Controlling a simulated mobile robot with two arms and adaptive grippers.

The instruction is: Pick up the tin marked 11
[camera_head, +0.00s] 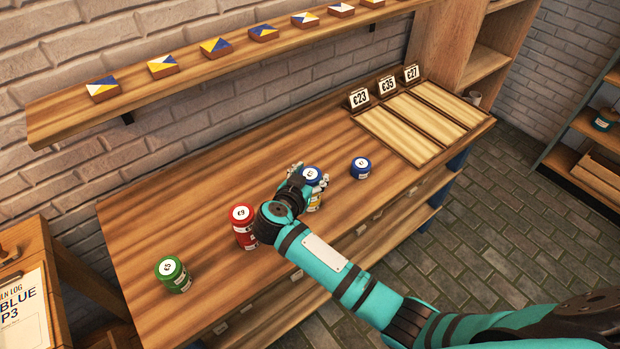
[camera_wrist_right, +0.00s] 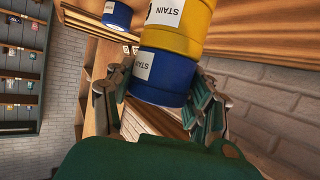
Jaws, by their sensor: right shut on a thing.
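My right gripper (camera_head: 318,178) is shut on a blue tin (camera_head: 312,173), whose lid mark is too small to read surely. In the right wrist view the fingers (camera_wrist_right: 163,105) are on both sides of this blue tin (camera_wrist_right: 160,88). A yellow tin (camera_head: 315,202) is directly under it; it also shows against the blue one in the right wrist view (camera_wrist_right: 180,35). Whether the two touch I cannot tell for sure. Another blue tin (camera_head: 360,168) stands alone to the right. Red tins (camera_head: 244,236) are stacked left of my wrist, and green tins (camera_head: 174,278) stand at the front left.
The workbench (camera_head: 190,210) is clear at the back left. Three wooden panels (camera_head: 425,120) with price cards (camera_head: 387,86) lie at its right end. A wall shelf (camera_head: 210,75) holds several painted tiles. A clipboard (camera_head: 25,305) is at the lower left.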

